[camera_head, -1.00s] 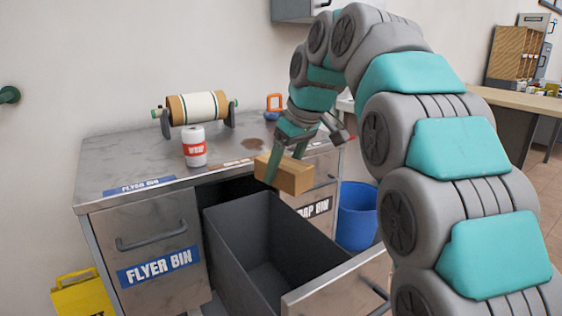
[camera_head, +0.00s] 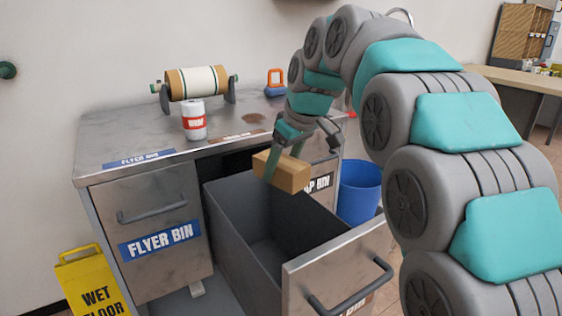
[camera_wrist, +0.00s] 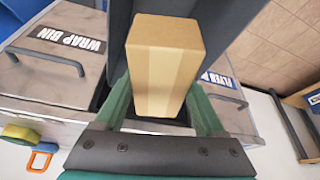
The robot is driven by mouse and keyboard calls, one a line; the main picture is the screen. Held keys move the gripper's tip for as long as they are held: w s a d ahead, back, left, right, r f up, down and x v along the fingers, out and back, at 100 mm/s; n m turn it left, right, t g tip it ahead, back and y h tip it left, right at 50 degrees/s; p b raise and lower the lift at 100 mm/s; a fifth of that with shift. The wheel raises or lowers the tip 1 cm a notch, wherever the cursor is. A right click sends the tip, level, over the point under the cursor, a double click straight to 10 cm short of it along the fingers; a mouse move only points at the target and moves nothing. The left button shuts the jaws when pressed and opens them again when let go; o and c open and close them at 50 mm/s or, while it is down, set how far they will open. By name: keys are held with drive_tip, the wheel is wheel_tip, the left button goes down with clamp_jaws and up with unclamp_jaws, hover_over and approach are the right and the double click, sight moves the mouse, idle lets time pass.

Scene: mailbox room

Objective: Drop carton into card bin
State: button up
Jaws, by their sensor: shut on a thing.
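The carton (camera_head: 282,172) is a small tan box with a paler tape strip. My gripper (camera_wrist: 160,108) is shut on it, with green fingers on both sides in the wrist view. The carton hangs over the inner part of an open grey drawer (camera_head: 235,240), between the desk's side drawers. It is tilted and looks above the rim; the exact height cannot be told. The drawer's metal front (camera_head: 335,268) has a label mostly cut off by the frame. A brown label (camera_head: 237,136) on the desktop edge above this drawer is too blurred to read.
The FLYER BIN drawer (camera_head: 160,215) is closed at left. The wrap bin drawer (camera_wrist: 50,62) is beside the open one. A white can (camera_head: 194,122) and a paper roll (camera_head: 197,83) stand on the desk. A blue bucket (camera_head: 358,190) and yellow wet-floor sign (camera_head: 92,283) stand on the floor.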

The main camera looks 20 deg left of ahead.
sight(292, 164)
drive_tip(key=o, duration=1.3)
drive_tip(key=shift+r, duration=0.15)
drive_tip(key=shift+v, duration=3.8)
